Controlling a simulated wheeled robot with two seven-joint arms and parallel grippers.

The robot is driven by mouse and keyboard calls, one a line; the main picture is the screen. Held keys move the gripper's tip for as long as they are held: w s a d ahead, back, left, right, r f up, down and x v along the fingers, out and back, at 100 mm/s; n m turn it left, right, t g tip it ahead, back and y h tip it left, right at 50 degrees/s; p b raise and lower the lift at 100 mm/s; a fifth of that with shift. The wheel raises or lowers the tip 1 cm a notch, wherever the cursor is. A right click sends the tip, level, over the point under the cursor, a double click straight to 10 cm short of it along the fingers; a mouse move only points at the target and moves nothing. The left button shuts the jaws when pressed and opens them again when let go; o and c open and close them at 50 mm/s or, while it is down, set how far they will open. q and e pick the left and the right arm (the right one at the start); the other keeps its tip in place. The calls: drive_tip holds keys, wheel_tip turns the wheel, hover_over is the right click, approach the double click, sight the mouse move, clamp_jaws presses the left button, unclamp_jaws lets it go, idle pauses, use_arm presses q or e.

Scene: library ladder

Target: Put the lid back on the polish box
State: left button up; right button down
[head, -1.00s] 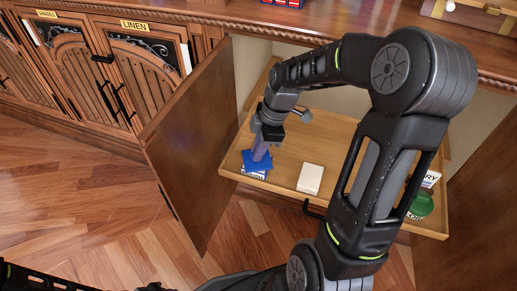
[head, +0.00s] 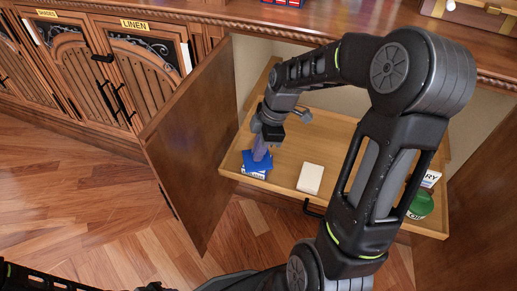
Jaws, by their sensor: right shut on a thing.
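The polish box (head: 253,174), blue with a white label, stands at the left front corner of the pulled-out wooden tray. A blue lid (head: 256,165) is at the top of the box, turned at an angle to it. My right gripper (head: 262,152) points down from above and is shut on the lid. Whether the lid rests on the box or hangs just above it I cannot tell. My left gripper is not in view.
A cream block (head: 310,179) lies on the tray (head: 283,176) to the right of the box. A green container (head: 420,206) and a white labelled item (head: 430,179) stand at the right end, partly behind my right arm. Open cabinet doors (head: 190,145) flank the tray.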

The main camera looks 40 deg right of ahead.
idle(0.8)
drive_tip(key=c, duration=1.4)
unclamp_jaws()
drive_tip(key=shift+c, duration=0.2)
drive_tip(key=shift+o, duration=0.3)
drive_tip(key=o, duration=0.4)
drive_tip(key=shift+o, duration=0.2)
drive_tip(key=shift+r, duration=0.1)
drive_tip(key=shift+r+p, duration=2.8)
drive_tip(key=shift+r, duration=0.6)
